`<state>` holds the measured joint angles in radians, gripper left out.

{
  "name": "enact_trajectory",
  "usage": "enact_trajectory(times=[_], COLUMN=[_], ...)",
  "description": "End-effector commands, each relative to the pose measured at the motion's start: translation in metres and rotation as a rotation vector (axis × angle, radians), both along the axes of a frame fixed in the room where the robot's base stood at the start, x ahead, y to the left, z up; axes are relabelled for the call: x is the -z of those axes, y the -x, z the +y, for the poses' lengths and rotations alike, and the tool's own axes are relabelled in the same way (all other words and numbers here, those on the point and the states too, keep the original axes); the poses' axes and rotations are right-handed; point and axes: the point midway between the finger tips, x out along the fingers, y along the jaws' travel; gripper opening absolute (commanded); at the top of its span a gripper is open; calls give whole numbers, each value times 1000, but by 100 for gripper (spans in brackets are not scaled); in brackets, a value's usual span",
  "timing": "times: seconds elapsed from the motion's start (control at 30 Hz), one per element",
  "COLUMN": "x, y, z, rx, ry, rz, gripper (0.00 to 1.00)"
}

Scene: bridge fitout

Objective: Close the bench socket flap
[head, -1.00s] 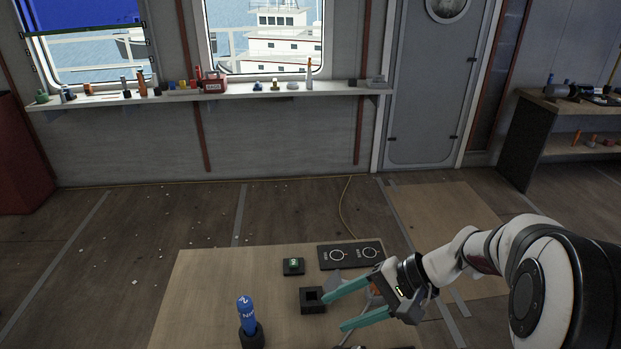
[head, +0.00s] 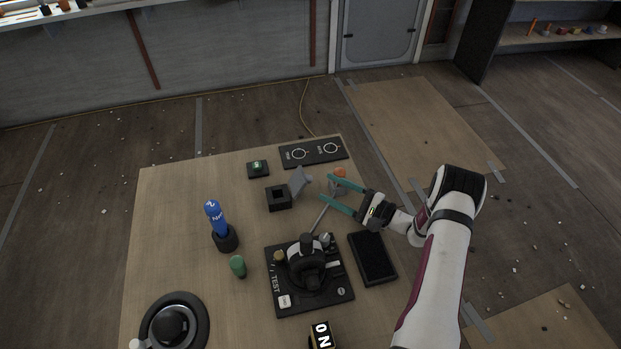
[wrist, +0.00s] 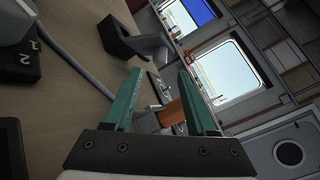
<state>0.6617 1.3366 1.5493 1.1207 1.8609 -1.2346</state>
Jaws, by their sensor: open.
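The bench socket (head: 278,198) is a black block with a square hole on the wooden bench. Its grey flap (head: 299,181) stands open, tilted up and out on the socket's right side, so the hole is uncovered. My gripper (head: 325,187) has two teal fingers, spread apart and empty, just right of the flap and pointing left toward it. In the wrist view the socket (wrist: 118,38) and flap (wrist: 150,47) lie beyond the fingertips of my gripper (wrist: 159,72). I see no contact between fingers and flap.
An orange-topped item (head: 340,173) stands close beside my fingers. A black panel with two rings (head: 313,152) lies behind. A joystick-like test unit (head: 308,275), dark tablet (head: 373,257), blue cylinder in a holder (head: 216,218) and green peg (head: 237,266) occupy the bench.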

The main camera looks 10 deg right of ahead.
Motion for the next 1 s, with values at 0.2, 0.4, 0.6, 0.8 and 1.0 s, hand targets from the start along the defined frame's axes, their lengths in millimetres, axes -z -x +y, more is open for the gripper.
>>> enact_trajectory(times=[0.2, 0.4, 0.6, 0.8, 1.0], x=[0, 0, 0, 0, 0], y=[-31, -46, -48, -48, -48], z=[32, 45, 47, 47, 47], rx=[-4, -2, -1, -1, -1], ry=[0, 0, 0, 0, 0], rz=[0, 1, 2, 2, 2], gripper=[57, 57, 57, 41, 5])
